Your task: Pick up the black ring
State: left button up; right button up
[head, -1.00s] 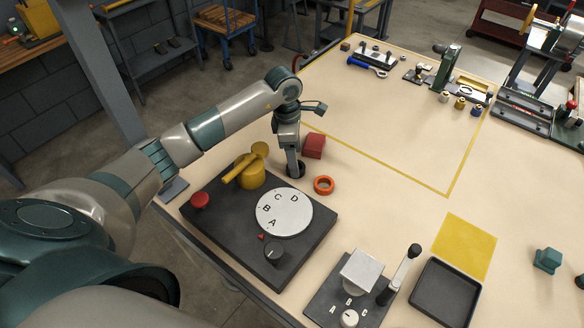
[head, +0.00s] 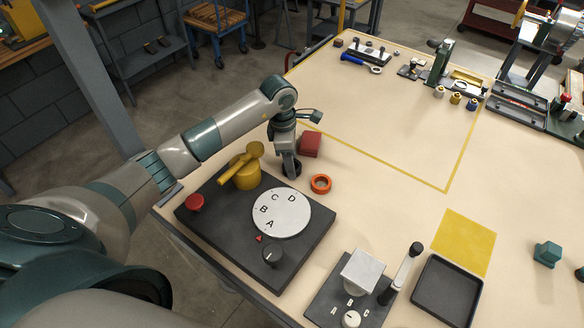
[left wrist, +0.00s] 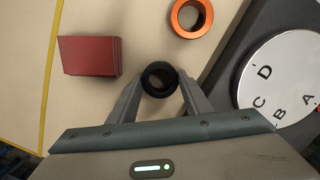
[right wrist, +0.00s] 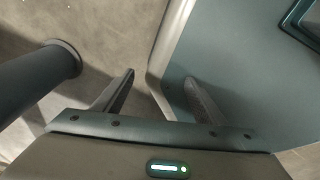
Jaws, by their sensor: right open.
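The black ring (left wrist: 145,79) is between the fingertips of my left gripper (left wrist: 160,75) in the left wrist view, with a finger against each side. In the head view the left gripper (head: 291,168) points down at the ring, which is mostly hidden by the fingers and appears at table level. I cannot tell whether it is clear of the surface. My right gripper (right wrist: 159,76) is open and empty in the right wrist view, away from the tabletop things.
An orange ring (head: 314,188) and a red block (head: 310,144) lie close to the left gripper. The dark base (head: 220,227) with a lettered dial (head: 281,212) and yellow lever (head: 240,168) is beside it. The middle of the table is clear.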

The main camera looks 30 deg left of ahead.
pick_arm(q)
jog(key=shift+r, duration=0.15)
pick_arm(e)
jog(key=shift+f, duration=0.1)
pick_arm(q)
jog(key=shift+r+b, duration=0.35)
jog(key=shift+r, duration=0.15)
jog(key=r, duration=0.1)
jog(key=r+b, duration=0.1)
jog(key=r, duration=0.1)
jog(key=shift+d, duration=0.25)
jog(key=s+d+r+b, duration=0.3)
jog(key=s+d+r, duration=0.2)
jog(key=d, duration=0.5)
jog(key=shift+r, duration=0.85)
pick_arm(e)
jog(key=w+a+r+t, duration=0.1)
jog(key=w+a+t, duration=0.1)
jog(key=w, duration=0.6)
jog(key=w+a+r+t+y, duration=0.1)
jog(key=w+a+r+t, duration=0.1)
jog(key=w+a, duration=0.3)
jog(key=shift+w+t, duration=0.4)
jog(key=shift+w, duration=1.55)
jog(key=shift+s, duration=0.1)
